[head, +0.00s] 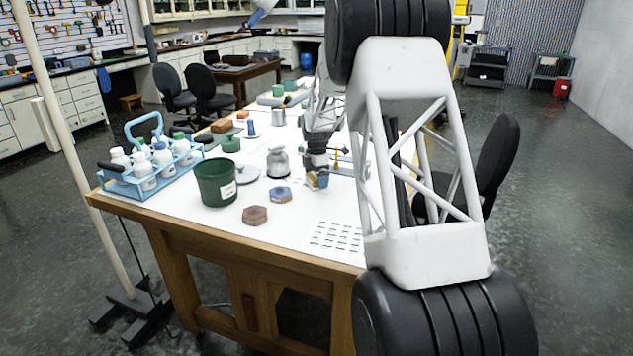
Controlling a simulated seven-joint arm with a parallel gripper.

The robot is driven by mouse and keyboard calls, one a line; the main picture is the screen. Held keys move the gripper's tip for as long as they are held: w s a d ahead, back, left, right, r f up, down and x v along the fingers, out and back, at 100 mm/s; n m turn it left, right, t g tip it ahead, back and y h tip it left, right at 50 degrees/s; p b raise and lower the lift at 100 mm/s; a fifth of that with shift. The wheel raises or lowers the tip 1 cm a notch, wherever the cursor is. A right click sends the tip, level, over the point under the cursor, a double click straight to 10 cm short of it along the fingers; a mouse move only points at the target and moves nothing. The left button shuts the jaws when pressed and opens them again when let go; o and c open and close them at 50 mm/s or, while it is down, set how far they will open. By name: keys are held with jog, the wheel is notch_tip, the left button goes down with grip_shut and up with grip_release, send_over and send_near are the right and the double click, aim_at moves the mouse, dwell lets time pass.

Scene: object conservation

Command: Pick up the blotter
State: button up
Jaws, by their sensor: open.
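My gripper (317,180) is over the right middle of the white-topped table, pointing down, with its jaws open. A small blue object (323,181) shows right at the fingertips; I cannot tell whether they touch it. I cannot tell for certain which object is the blotter. A low green piece with a knob-like top (230,143) is one possible match, standing behind the dark green bin, well left of my gripper. My arm hides part of the table's right side.
The dark green bin (215,182) and a light-blue bottle carrier (148,181) stand at left. A grey-white jar (278,162), a blue-topped hexagonal piece (281,194) and a brown hexagonal piece (255,215) are left of my gripper. A printed sheet (336,238) lies near the front edge.

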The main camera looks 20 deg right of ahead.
jog(key=shift+f, duration=0.45)
jog(key=c, duration=0.8)
jog(key=shift+o, duration=0.2)
jog(key=shift+r, duration=0.15)
jog(key=shift+r, duration=1.45)
jog(key=shift+s+r, duration=0.2)
jog(key=shift+s, duration=0.1)
jog(key=s+a, duration=0.1)
jog(key=s, duration=0.4)
jog(key=s+a+r, duration=0.1)
jog(key=s+a, duration=0.1)
jog(key=s, duration=0.3)
jog(key=s+a, duration=0.1)
jog(key=s, duration=0.3)
jog(key=shift+s+a+r, duration=0.15)
jog(key=shift+s+r, duration=0.05)
jog(key=shift+s, duration=0.2)
